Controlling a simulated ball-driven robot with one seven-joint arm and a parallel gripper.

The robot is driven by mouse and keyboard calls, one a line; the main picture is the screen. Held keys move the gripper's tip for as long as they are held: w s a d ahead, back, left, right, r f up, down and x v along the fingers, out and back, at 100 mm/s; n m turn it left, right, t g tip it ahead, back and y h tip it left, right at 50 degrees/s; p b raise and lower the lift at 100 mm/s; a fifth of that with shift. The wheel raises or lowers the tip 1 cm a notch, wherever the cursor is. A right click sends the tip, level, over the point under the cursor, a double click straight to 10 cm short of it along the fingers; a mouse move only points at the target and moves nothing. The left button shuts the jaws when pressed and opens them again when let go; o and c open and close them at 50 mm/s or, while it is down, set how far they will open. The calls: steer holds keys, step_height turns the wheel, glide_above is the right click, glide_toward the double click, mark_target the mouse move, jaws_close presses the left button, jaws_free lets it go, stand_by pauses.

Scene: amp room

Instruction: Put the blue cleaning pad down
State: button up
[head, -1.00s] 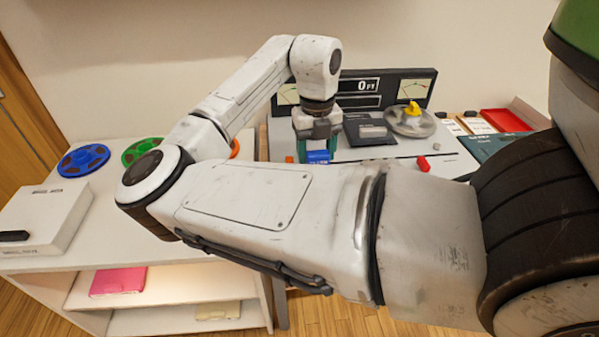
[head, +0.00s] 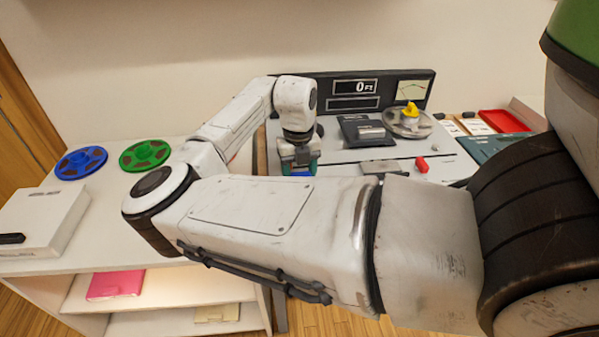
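The blue cleaning pad (head: 302,173) shows as a small blue patch between the teal fingertips of my gripper (head: 299,170). My gripper points down and looks shut on the pad. It is at the left part of the light grey machine top (head: 345,155), low behind my forearm. My forearm hides the lower part of the pad and the surface under it, so I cannot tell whether the pad touches the surface.
A dark meter panel (head: 355,90) stands behind. A dark box (head: 366,131), a reel with a yellow knob (head: 409,121), a grey metal block (head: 380,167) and a red piece (head: 422,164) are to the right. Blue (head: 81,162) and green (head: 145,154) reels lie left.

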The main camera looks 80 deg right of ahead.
steer(key=shift+f, duration=0.1)
steer(key=o, duration=1.4)
step_height(320, 180, up, 12)
steer(key=shift+w+p, duration=0.15)
steer(key=shift+p, duration=0.15)
steer(key=shift+d, duration=0.1)
